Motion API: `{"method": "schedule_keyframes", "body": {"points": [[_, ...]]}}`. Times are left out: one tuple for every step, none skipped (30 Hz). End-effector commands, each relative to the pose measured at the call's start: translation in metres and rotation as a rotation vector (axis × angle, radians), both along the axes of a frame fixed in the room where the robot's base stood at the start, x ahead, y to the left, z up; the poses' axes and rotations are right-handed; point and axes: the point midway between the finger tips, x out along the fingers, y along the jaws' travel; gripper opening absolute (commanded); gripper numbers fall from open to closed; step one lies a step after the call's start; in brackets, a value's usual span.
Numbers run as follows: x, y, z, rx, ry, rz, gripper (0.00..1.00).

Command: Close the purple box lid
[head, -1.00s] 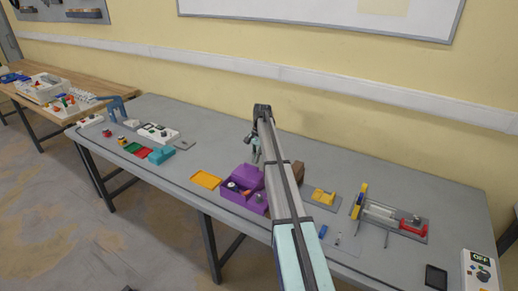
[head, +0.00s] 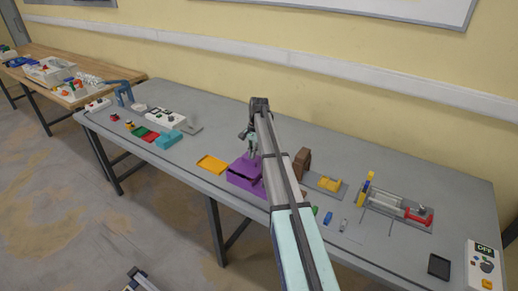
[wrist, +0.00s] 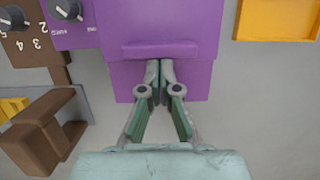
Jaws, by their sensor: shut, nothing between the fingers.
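The purple box (head: 243,185) stands on the grey table, partly hidden by my arm in the head view. Its purple lid (head: 246,163) is lowered over the box, with a dark gap still showing along the front. In the wrist view the lid (wrist: 160,20) fills the top middle, with a raised purple ridge across it. My gripper (wrist: 158,66) is shut and empty, with its fingertips over the purple surface below that ridge. I cannot tell whether they touch it. In the head view my gripper (head: 251,153) is at the back of the lid.
A brown upright piece (head: 303,163) stands right of the box and shows at lower left in the wrist view (wrist: 40,132). An orange tray (head: 212,164) lies open to the left. A yellow part (head: 329,184) on a grey plate is further right. Bare table lies behind.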

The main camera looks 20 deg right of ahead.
Motion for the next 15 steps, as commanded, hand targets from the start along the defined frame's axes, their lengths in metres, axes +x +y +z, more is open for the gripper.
{"method": "schedule_keyframes", "body": {"points": [[-0.010, 0.011, 0.000, -0.001, -0.001, 0.001, 0.00], [-0.012, 0.015, 0.000, -0.001, -0.001, 0.001, 0.00], [-0.014, 0.018, 0.000, -0.001, -0.001, 0.000, 0.00], [-0.014, 0.020, 0.000, 0.000, 0.000, 0.000, 0.00], [-0.015, 0.020, 0.000, 0.000, 0.000, 0.000, 0.00], [-0.015, 0.021, 0.000, 0.001, 0.001, 0.000, 0.00], [-0.014, 0.021, 0.000, 0.001, 0.002, 0.000, 0.00], [-0.014, 0.021, 0.000, 0.002, 0.002, 0.000, 0.00], [-0.014, 0.021, 0.000, 0.003, 0.003, 0.000, 0.00], [-0.015, 0.021, 0.000, 0.002, 0.004, 0.001, 0.00], [-0.015, 0.022, 0.000, 0.003, 0.004, 0.001, 0.00], [-0.015, 0.022, -0.001, 0.004, 0.005, 0.001, 0.00], [-0.015, 0.022, -0.001, 0.004, 0.005, 0.001, 0.00], [-0.015, 0.022, -0.001, 0.004, 0.005, 0.001, 0.00], [-0.015, 0.022, -0.001, 0.004, 0.005, 0.002, 0.00]]}}
